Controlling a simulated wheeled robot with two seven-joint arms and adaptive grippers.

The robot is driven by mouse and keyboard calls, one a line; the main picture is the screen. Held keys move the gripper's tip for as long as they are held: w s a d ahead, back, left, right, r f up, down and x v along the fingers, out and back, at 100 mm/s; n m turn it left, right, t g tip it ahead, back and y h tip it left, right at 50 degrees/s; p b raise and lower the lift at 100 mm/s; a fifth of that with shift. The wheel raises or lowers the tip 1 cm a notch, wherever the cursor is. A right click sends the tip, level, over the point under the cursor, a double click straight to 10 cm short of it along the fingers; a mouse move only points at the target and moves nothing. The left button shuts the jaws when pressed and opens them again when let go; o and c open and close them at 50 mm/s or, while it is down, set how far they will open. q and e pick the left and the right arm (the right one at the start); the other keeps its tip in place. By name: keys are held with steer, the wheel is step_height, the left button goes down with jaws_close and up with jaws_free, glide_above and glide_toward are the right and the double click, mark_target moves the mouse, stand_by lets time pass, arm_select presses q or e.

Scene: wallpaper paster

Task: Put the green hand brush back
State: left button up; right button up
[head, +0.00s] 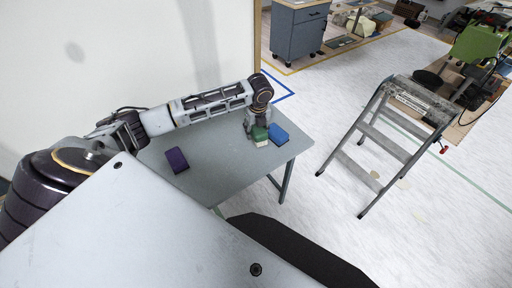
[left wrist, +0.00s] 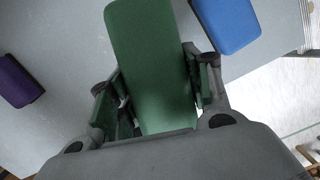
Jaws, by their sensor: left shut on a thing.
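The green hand brush (head: 260,137) is at the far right part of the grey table (head: 215,150), under my left gripper (head: 254,129). In the left wrist view the green brush (left wrist: 150,65) lies between the two fingers of my left gripper (left wrist: 160,90), which is shut on it. In the head view the brush's pale lower part shows below its green top. Whether it touches the table I cannot tell. My right gripper is not in view.
A blue brush (head: 278,134) lies close beside the green one on the right. A purple brush (head: 177,160) lies on the left of the table. A step ladder (head: 385,140) stands on the floor to the right. The table's middle is clear.

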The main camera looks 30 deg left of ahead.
arm_select(q)
step_height(320, 180, down, 4)
steer(key=shift+r, duration=0.1)
steer(key=shift+f, duration=1.3)
steer(key=shift+f+p, duration=0.65)
steer(key=shift+f, duration=0.2)
steer(key=shift+s+f, duration=0.1)
steer(key=shift+f, duration=0.25)
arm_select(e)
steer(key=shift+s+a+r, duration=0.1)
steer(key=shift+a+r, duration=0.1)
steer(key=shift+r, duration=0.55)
